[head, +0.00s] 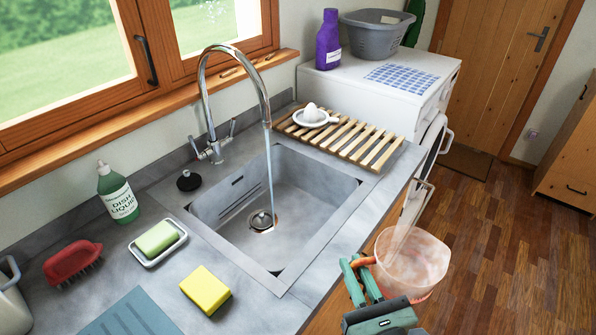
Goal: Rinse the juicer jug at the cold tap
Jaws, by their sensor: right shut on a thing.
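The juicer jug (414,266) is a clear, pinkish, see-through vessel. It is held out over the floor, just off the counter's front edge, to the right of the sink. My right gripper (362,268) is shut on the jug at its left side; the exact grip is partly hidden. The chrome tap (233,62) arches over the sink, with levers (215,146) at its base. A thin stream of water (270,168) falls from the spout into the sink basin (317,197), near the drain (262,221). The jug is apart from the stream. My left gripper is out of view.
A wooden rack (352,143) behind the sink holds a white juicer top (311,116). Dish liquid (117,193), a green soap bar (156,238) in a dish, a yellow sponge (205,290) and a red brush (73,262) stand left. The basin looks empty.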

